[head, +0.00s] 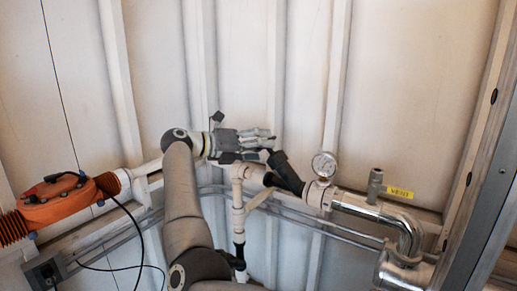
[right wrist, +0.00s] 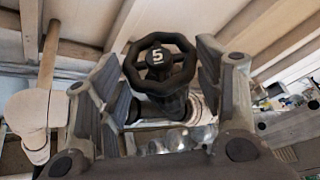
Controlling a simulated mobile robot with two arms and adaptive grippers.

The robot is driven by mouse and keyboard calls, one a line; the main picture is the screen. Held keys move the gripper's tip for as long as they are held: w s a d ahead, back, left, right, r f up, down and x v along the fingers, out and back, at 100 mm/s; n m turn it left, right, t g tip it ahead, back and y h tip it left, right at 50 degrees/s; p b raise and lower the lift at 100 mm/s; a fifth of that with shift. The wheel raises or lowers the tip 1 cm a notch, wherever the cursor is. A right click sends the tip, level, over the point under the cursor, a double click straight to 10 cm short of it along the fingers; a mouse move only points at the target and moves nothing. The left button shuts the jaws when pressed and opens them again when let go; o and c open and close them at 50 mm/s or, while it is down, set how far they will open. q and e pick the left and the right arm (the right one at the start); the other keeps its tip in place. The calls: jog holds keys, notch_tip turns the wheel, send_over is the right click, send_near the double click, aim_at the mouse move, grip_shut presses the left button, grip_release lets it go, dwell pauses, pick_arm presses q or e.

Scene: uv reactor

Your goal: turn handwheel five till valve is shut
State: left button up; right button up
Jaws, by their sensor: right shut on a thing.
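Handwheel five (right wrist: 158,60) is a dark, lobed wheel with a white "5" on its hub. In the right wrist view it sits upright between the two fingers of my right gripper (right wrist: 165,85), on a dark valve neck (right wrist: 165,103). My right gripper (head: 262,138) reaches in from the left in the head view, fingers pointing right, and is shut on the wheel. In the head view I cannot make out the wheel clearly. A dark valve part (head: 286,172) shows just below and right of the fingers. My left gripper is not in view.
A round pressure gauge (head: 324,165) stands on the pipe right of the gripper. A yellow tag (head: 399,192) and a shiny bent pipe (head: 408,232) lie further right. An orange actuator (head: 62,200) is at the left. The ribbed wall (head: 240,60) is close behind.

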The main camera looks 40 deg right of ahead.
jog(key=shift+w+f+m+g+h, duration=0.15)
jog(key=shift+m+g+h, duration=0.15)
jog(key=shift+m+g, duration=0.35)
jog(key=shift+c, duration=0.6)
jog(key=shift+m+g+b, duration=0.25)
jog(key=shift+g+b, duration=0.05)
jog(key=shift+g, duration=0.05)
jog(key=shift+w+f+m+g, duration=0.1)
jog(key=shift+w+m+g, duration=0.1)
jog(key=shift+m+g, duration=0.4)
jog(key=shift+f+m+g+h, duration=0.25)
jog(key=shift+m+g+h, duration=0.05)
jog(key=shift+m+g, duration=0.1)
jog(key=o, duration=1.2)
jog(key=shift+s+d, duration=0.2)
jog(key=shift+d, duration=0.05)
jog(key=shift+w+a+r, duration=0.15)
jog(key=shift+a+r, duration=0.05)
jog(key=shift+w+n+t, duration=0.1)
jog(key=shift+n+t, duration=0.2)
